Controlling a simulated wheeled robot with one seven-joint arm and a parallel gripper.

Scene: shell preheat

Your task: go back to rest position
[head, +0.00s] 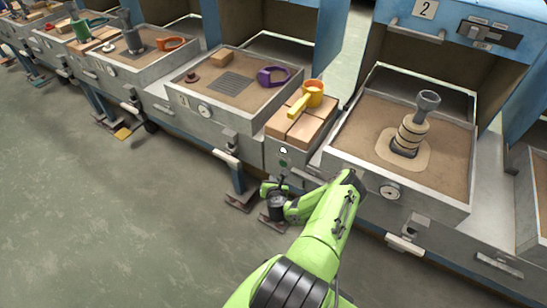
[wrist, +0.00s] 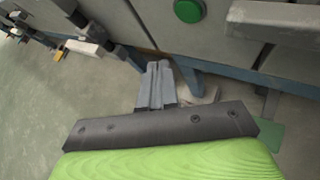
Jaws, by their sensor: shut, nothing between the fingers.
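My gripper (wrist: 157,85) shows in the wrist view with its two grey fingers together and nothing between them. In the head view my green arm reaches forward and bends left, with its end low in front of the cabinet between two sand trays. A round green button (wrist: 188,11) is on the cabinet front, beyond the fingers and apart from them. The task names no object.
A yellow ladle (head: 313,93) rests on tan blocks (head: 295,128). The right sand tray (head: 455,196) holds a stacked part with a grey funnel (head: 428,101). The left tray (head: 185,98) holds a purple ring (head: 267,76). Open floor (head: 110,220) lies left.

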